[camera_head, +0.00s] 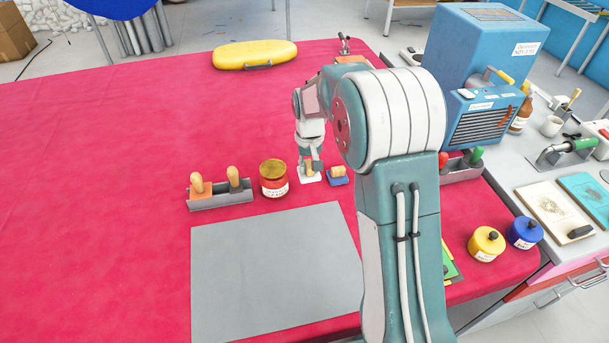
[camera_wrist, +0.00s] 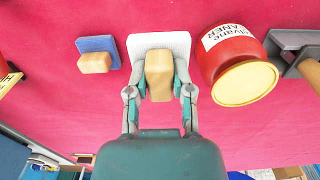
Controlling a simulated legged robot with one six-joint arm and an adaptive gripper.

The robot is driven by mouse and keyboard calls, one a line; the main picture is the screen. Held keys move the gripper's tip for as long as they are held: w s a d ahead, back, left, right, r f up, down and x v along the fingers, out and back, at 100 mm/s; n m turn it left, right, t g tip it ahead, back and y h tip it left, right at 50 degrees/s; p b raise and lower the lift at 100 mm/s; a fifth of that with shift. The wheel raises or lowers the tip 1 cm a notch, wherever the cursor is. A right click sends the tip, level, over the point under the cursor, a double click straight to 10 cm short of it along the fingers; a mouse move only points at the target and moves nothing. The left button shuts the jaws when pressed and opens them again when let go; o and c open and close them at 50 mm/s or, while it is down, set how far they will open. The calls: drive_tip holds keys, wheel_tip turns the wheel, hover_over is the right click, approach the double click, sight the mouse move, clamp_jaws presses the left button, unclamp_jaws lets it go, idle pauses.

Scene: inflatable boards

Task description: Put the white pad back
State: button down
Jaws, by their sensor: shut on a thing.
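The white pad (camera_head: 306,180) has a wooden handle and sits at table level near the middle of the red mat. My gripper (camera_head: 312,165) is over it from above. In the wrist view the gripper (camera_wrist: 159,80) is shut on the wooden handle, with the white base (camera_wrist: 142,43) just beyond the fingers. I cannot tell whether the base touches the mat. A blue pad (camera_head: 337,181) with a wooden handle lies just right of it. A grey holder (camera_head: 221,203) left of the red jar carries two wooden-handled pieces, one on an orange base.
A red jar (camera_head: 274,183) stands close between the white pad and the holder; it also shows in the wrist view (camera_wrist: 228,58). A grey sheet (camera_head: 270,270) lies in front. A yellow board (camera_head: 254,54) lies at the back. The left of the red mat (camera_head: 100,200) is clear.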

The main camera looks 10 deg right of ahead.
sight(306, 175)
drive_tip(key=w+f, duration=0.3)
drive_tip(key=shift+d+f, duration=0.25)
drive_tip(key=shift+d, duration=0.05)
drive_tip(key=shift+w+a+f, duration=0.1)
drive_tip(key=shift+a+f, duration=0.05)
drive_tip(key=shift+f, duration=0.7)
drive_tip(key=shift+a+f, duration=0.1)
drive_tip(key=shift+f, duration=0.7)
drive_tip(key=shift+f, duration=0.1)
drive_tip(key=c, duration=0.5)
unclamp_jaws()
drive_tip(key=shift+d, duration=0.15)
